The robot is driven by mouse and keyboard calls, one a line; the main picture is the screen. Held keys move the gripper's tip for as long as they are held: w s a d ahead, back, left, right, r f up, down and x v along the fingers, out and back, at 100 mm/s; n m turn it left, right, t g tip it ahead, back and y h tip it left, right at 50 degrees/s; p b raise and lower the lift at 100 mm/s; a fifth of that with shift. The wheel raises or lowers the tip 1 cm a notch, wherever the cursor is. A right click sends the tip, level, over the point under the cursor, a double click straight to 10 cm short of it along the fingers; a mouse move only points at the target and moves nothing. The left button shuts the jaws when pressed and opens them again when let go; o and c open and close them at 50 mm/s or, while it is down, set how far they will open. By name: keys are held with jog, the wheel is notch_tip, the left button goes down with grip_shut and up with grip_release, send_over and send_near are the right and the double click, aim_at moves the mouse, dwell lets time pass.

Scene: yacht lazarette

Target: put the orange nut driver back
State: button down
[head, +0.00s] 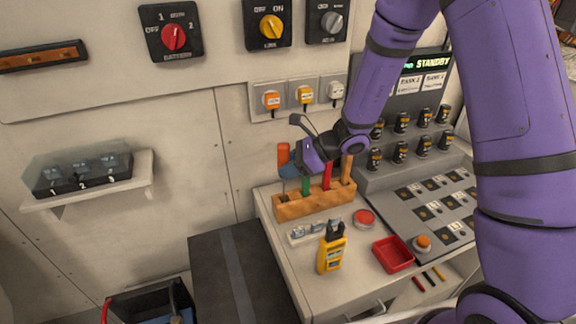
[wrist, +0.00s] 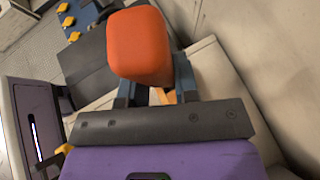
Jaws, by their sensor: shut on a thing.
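The orange nut driver (head: 284,160) is in my gripper (head: 293,171), above the left end of the wooden tool rack in the head view. Its orange handle (wrist: 139,46) fills the space between the fingers in the wrist view. My gripper is shut on it. The wooden rack (head: 315,205) stands on the white bench top and also holds green, red and wooden-coloured handles to the right of the driver. The driver looks roughly upright; whether its lower end is in a rack hole, I cannot tell.
A yellow meter (head: 330,250), a red tray (head: 393,254) and a red round button (head: 364,218) are in front of the rack. A sloped control panel (head: 430,205) is at the right. Wall sockets (head: 304,97) are behind.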

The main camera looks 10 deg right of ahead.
jog(key=shift+s+d+f, duration=0.1)
jog(key=shift+s+f, duration=0.1)
jog(key=shift+f, duration=0.25)
jog(key=shift+s+f, duration=0.1)
jog(key=shift+f, duration=0.15)
jog(key=c, duration=0.8)
grip_release()
jog(key=shift+d, duration=0.2)
jog(key=v, duration=0.7)
jog(key=r+v, duration=0.1)
jog(key=v, duration=0.2)
jog(key=shift+w+d+r, duration=0.1)
jog(key=shift+w+r, duration=0.1)
